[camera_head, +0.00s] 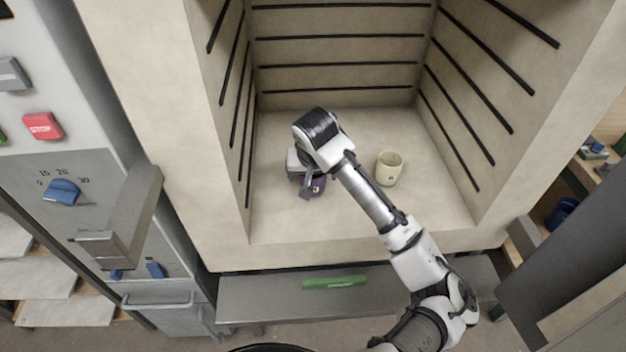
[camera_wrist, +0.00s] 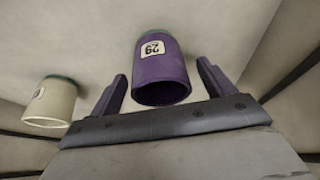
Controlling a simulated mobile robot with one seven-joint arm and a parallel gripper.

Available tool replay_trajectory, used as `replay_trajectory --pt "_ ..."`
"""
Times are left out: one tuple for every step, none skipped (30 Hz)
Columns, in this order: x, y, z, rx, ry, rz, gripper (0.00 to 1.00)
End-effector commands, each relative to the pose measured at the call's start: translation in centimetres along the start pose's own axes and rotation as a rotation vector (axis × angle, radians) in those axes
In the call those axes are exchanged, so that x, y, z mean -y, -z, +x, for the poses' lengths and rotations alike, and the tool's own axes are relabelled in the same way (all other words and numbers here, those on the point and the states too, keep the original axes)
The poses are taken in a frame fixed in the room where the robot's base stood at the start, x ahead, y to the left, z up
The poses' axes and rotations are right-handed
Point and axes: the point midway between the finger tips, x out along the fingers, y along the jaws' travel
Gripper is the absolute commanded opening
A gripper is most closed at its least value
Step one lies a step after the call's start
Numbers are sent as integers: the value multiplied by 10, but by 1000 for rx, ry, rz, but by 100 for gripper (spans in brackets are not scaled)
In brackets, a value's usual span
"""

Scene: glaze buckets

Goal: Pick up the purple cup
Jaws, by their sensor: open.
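The purple cup (camera_wrist: 165,68) has a white label reading 29 and a green end. In the wrist view its open mouth faces my gripper (camera_wrist: 162,70). My gripper's two fingers are open, one on each side of the cup, with a visible gap on both sides. In the head view the purple cup (camera_head: 318,185) stands on the kiln floor at the left, mostly hidden under my wrist and gripper (camera_head: 306,188).
A cream cup (camera_head: 389,170) stands on the kiln floor (camera_head: 350,225) to the right; it also shows in the wrist view (camera_wrist: 51,103). Slotted kiln walls (camera_head: 470,110) enclose the back and sides. The floor in front is clear.

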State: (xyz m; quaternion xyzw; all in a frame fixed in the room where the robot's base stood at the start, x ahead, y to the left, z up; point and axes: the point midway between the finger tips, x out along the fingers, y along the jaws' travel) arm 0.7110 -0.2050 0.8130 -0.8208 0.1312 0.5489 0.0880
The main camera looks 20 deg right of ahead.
Motion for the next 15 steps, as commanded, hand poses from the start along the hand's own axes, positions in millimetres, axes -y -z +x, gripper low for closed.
replay_trajectory --pt "0 0 4 0 -1 0 81" --pt "0 0 5 0 -1 0 81" --pt "0 0 7 -1 0 -1 81" --pt "0 0 8 -1 0 -1 81" --pt "0 0 8 -1 0 -1 81" --pt "0 0 8 -2 0 -1 81" --pt "0 0 8 -2 0 -1 81" --pt "0 0 8 -1 0 -1 81" --pt "0 0 8 -1 0 -1 81" --pt "0 0 8 -1 0 -1 79" --pt "0 0 8 -1 0 -1 75" --pt "0 0 7 -1 0 -1 70" --pt "0 0 7 -1 0 -1 66" --pt "0 0 7 -1 0 -1 62" --pt "0 0 7 -1 0 -1 57"
